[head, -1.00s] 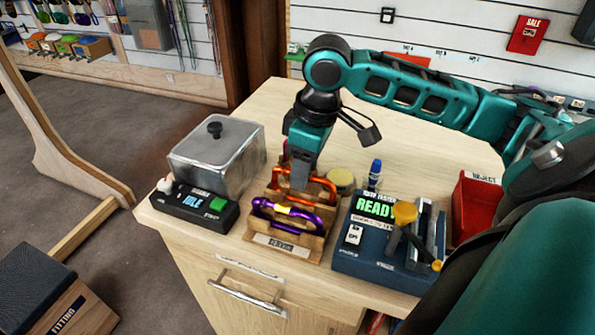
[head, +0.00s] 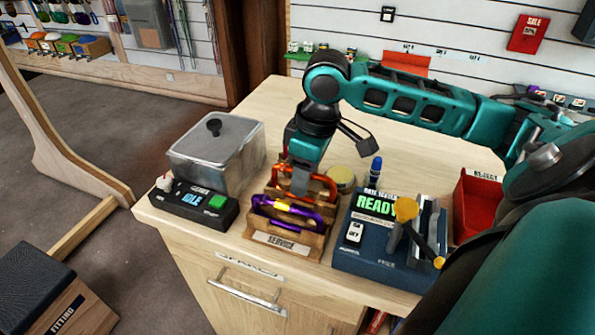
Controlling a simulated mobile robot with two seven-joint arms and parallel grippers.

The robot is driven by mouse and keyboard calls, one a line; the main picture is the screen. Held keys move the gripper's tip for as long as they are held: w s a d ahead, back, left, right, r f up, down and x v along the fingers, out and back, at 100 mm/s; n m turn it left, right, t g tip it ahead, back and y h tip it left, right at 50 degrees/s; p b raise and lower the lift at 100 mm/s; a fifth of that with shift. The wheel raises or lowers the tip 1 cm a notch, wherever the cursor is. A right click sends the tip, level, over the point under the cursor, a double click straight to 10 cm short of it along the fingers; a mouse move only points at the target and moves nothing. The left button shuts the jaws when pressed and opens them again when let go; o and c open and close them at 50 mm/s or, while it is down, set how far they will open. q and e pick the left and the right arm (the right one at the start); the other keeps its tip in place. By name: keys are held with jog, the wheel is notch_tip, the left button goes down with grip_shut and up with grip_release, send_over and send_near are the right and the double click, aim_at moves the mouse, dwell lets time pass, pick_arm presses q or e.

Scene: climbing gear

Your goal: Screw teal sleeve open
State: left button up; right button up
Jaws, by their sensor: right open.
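A wooden rack labelled SERVICE (head: 283,247) stands near the front edge of the table and holds carabiners. A purple carabiner (head: 277,222) with a yellow sleeve (head: 284,207) lies in the front place. An orange carabiner (head: 324,184) sits behind it. I cannot make out a teal sleeve; my gripper covers part of the orange carabiner. My right gripper (head: 300,184) is open and points down at the orange carabiner, at its near side. Whether its fingers touch or straddle anything is hidden. My left gripper is not in view.
A metal box with a lid (head: 205,155) and a black device reading IDLE (head: 185,205) stand left of the rack. A blue gate tester reading READY (head: 375,250), a blue marker (head: 375,170) and a red reject bin (head: 478,205) are right.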

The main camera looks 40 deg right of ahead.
jog(key=shift+w+d, duration=0.2)
jog(key=shift+d, duration=0.2)
jog(key=shift+r, duration=0.15)
jog(key=shift+r+p, duration=0.3)
jog(key=shift+r, duration=0.95)
jog(key=shift+s+a, duration=0.3)
jog(key=shift+a, duration=0.3)
jog(key=shift+f, duration=0.1)
